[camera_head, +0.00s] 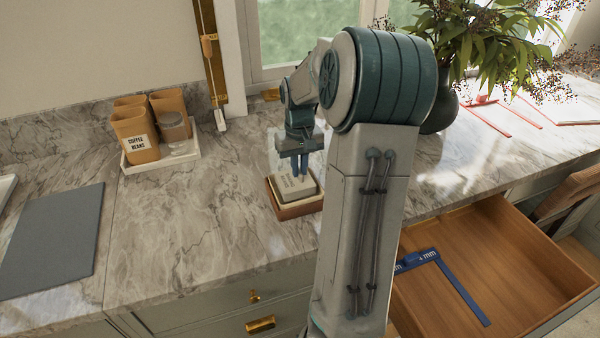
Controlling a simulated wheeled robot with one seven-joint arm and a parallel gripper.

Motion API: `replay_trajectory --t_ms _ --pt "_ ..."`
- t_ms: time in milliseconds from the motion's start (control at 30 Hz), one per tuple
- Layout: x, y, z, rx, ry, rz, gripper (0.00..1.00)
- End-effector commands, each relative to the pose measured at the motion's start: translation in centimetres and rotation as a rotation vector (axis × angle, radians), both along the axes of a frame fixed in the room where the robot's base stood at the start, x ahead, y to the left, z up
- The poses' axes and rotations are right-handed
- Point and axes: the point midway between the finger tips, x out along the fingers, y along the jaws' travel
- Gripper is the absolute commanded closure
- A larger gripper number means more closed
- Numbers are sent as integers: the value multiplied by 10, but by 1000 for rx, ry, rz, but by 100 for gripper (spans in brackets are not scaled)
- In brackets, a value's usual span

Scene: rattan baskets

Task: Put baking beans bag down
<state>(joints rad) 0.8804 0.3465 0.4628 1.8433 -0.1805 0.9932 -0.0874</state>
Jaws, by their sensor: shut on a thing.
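A pale bag with small print (288,190), taken as the baking beans bag, lies nearly flat at the counter's middle. Its print is too small to read. It is over a low reddish-brown box or stack (300,211); I cannot tell whether it rests on this or hangs just above. My gripper (299,174) points down with its fingers shut on the bag's upper part. My arm hides the area to the right of the bag.
A white tray (133,170) at the back left holds brown bags, one marked "COFFEE BEANS" (135,137), and a glass jar (173,128). A grey board (52,240) lies at left. Marble between them is clear. A drawer (500,265) stands open at right, holding a blue square (455,283).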

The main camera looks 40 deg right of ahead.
Motion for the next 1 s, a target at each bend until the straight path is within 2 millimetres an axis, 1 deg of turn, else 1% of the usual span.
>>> replay_trajectory --t_ms 100,200,567,600,667,700,1000 --pt "-1 0 -18 3 3 1 100" --pt "-1 0 -26 1 2 1 100" --pt "0 0 -30 -1 0 2 100" --pt "0 0 -31 0 1 2 87" --pt "0 0 -30 0 1 2 70" --pt "0 0 -30 0 1 1 68" --pt "-1 0 -28 0 1 1 68"
